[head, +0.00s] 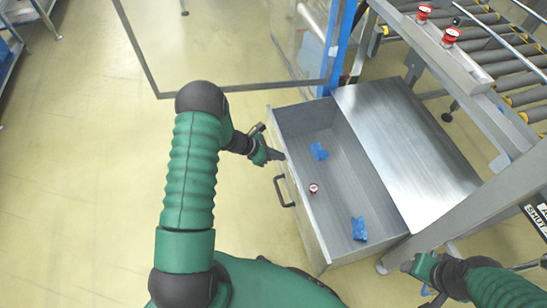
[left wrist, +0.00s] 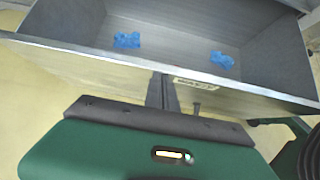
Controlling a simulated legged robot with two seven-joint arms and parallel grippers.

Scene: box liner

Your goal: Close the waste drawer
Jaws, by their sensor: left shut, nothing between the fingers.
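The grey metal waste drawer (head: 318,231) stands pulled out from its cabinet (head: 405,140), with its inside open to view. A dark handle (head: 281,191) is on its front face. My left gripper (head: 279,155) is shut and empty at the far end of the drawer front, beyond the handle. In the left wrist view its fingers (left wrist: 162,92) point at the front panel (left wrist: 100,74), near a small label; I cannot tell whether they touch it. My right gripper (head: 408,267) is low at the right, beside the cabinet's near side; its jaws are too small to read.
Blue crumpled pieces (head: 319,151) and a small red-and-white round item (head: 313,188) lie in the drawer. A roller conveyor (head: 500,62) with red buttons stands at the right. A blue post (head: 341,45) and clear panel stand behind.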

